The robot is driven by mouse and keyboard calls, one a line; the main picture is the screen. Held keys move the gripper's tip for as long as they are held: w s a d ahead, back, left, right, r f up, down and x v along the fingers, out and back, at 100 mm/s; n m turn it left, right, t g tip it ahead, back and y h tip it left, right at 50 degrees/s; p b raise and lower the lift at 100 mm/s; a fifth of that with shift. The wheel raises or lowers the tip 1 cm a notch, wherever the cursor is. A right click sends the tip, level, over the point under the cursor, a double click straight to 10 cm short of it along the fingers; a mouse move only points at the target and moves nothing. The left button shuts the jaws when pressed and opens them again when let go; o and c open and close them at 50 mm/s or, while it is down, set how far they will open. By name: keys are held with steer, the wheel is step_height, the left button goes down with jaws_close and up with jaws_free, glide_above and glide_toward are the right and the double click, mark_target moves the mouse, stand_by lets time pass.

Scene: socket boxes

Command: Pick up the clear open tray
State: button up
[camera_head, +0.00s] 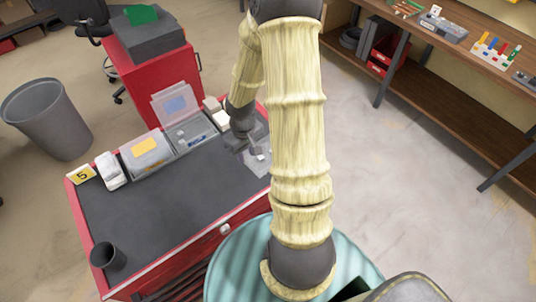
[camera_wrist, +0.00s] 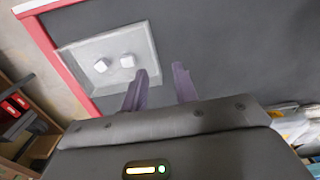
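The clear open tray (camera_wrist: 120,42) is a shallow, see-through square with two small white blocks (camera_wrist: 127,61) in it. It lies near the edge of the dark cart top. In the head view the tray (camera_head: 256,170) shows just below my gripper (camera_head: 240,143), and my arm hides part of it. In the wrist view my gripper (camera_wrist: 161,78) has its two fingers apart with nothing between them. The left finger overlaps the tray's near right corner in the picture; whether it touches the tray cannot be told.
A clear box with a raised lid (camera_head: 173,103), a closed clear box (camera_head: 147,153) and a white item (camera_head: 111,171) line the cart's back edge. A dark cup (camera_head: 107,256) stands at the front left. The middle of the cart top (camera_head: 165,205) is clear.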

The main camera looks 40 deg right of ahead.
mark_target(249, 163)
steer(key=shift+w+d+f, duration=0.1)
steer(key=shift+d+f, duration=0.05)
steer(key=shift+f, duration=0.7)
steer(key=shift+d+f, duration=0.2)
steer(key=shift+f, duration=0.7)
steer(key=shift+w+d+f, duration=0.1)
steer(key=shift+d+f, duration=0.05)
steer(key=shift+f, duration=0.7)
steer(key=shift+s, duration=0.15)
steer(key=shift+a, duration=0.15)
steer(key=shift+s, duration=0.1)
jaws_close()
